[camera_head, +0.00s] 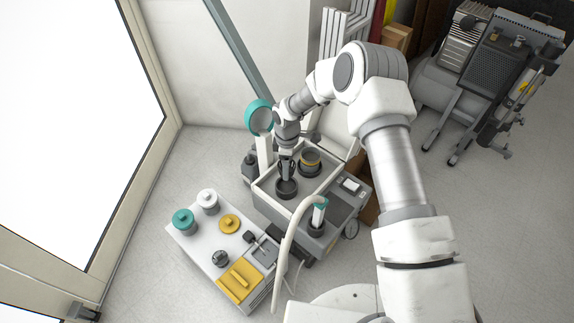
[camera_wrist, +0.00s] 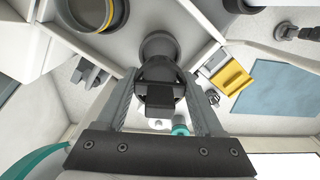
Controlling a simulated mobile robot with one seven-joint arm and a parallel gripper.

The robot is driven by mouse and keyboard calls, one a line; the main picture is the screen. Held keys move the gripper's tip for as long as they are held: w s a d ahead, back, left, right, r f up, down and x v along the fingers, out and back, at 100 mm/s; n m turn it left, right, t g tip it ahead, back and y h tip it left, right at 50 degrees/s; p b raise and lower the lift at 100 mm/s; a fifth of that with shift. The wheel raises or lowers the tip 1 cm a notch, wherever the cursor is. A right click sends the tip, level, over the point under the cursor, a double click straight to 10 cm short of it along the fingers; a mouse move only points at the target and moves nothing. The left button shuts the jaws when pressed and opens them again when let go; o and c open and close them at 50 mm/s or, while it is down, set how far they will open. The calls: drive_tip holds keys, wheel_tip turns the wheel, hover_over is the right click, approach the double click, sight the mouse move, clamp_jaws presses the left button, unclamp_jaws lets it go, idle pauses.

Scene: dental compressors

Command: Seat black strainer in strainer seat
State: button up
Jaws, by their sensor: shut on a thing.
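My gripper (camera_head: 287,165) is shut on the black strainer (camera_wrist: 158,92), which shows between its two fingers in the wrist view. The strainer is a dark round piece with a blocky grip. A dark round cup (camera_wrist: 158,46), which looks like the strainer seat, lies right beyond it. In the head view this cup (camera_head: 287,190) is in the top of the white machine, directly below my fingertips. The strainer overlaps the cup's rim in the wrist view. I cannot tell whether it touches the cup or is inside it.
A second round opening with a yellow ring (camera_head: 311,157) is beside the cup. A pale hose (camera_head: 289,240) arches over the machine's front. A white cart (camera_head: 190,237) at lower left carries teal, white and yellow lids and a yellow tray (camera_head: 240,281). A teal-rimmed funnel (camera_head: 259,115) stands behind.

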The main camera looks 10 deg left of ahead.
drive_tip(key=shift+f, duration=0.1)
drive_tip(key=shift+f+b, duration=2.15)
drive_tip(key=shift+f, duration=0.5)
